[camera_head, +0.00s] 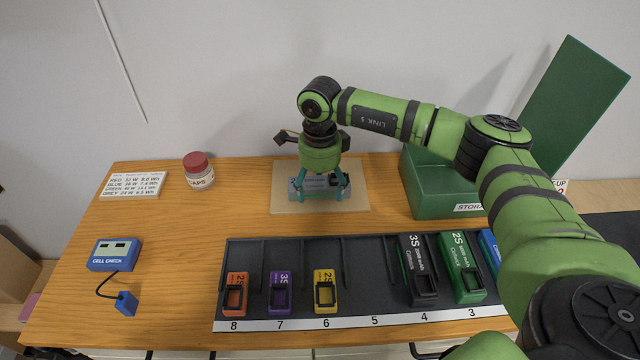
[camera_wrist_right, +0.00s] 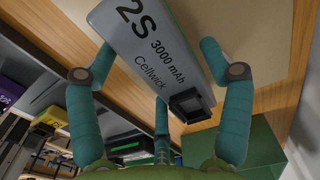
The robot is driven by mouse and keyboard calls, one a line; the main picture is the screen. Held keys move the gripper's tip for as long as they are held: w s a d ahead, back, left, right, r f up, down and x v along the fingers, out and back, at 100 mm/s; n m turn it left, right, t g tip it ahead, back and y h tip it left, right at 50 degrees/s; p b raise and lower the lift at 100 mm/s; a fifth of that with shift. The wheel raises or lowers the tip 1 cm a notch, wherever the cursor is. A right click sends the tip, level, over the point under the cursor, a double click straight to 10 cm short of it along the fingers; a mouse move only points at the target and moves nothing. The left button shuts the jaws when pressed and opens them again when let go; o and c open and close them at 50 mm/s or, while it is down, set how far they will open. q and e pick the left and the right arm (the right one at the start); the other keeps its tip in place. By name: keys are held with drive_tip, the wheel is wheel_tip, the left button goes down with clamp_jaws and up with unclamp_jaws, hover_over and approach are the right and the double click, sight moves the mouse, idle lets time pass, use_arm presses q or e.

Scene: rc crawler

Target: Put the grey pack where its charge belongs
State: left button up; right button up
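The grey pack (camera_head: 318,183) lies on a beige mat (camera_head: 283,200) at the back middle of the table. In the right wrist view the pack (camera_wrist_right: 150,50) reads "2S 3000 mAh Cellwick" and has a black connector end. My right gripper (camera_head: 320,188) is above it with its teal fingers spread around it; small gaps seem to show beside the pack. The cell checker (camera_head: 113,254), a blue box with a cabled blue plug (camera_head: 126,303), sits at the left. A card (camera_head: 134,184) lists RED, BLUE, GREEN and GREY with figures. My left gripper is not in view.
A black rack (camera_head: 375,295) at the front has numbered bays: orange in 8, purple in 7, yellow in 6, bay 5 empty, black in 4, green in 3, blue beyond. A green storage box (camera_head: 430,195) stands back right. A red-lidded jar (camera_head: 198,170) stands back left.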

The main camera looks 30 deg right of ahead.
sight(320, 186)
drive_tip(key=shift+r, duration=0.1)
drive_tip(key=shift+r, duration=0.25)
wheel_tip(320, 186, up, 12)
drive_tip(key=b, duration=0.3)
drive_tip(key=shift+f, duration=0.2)
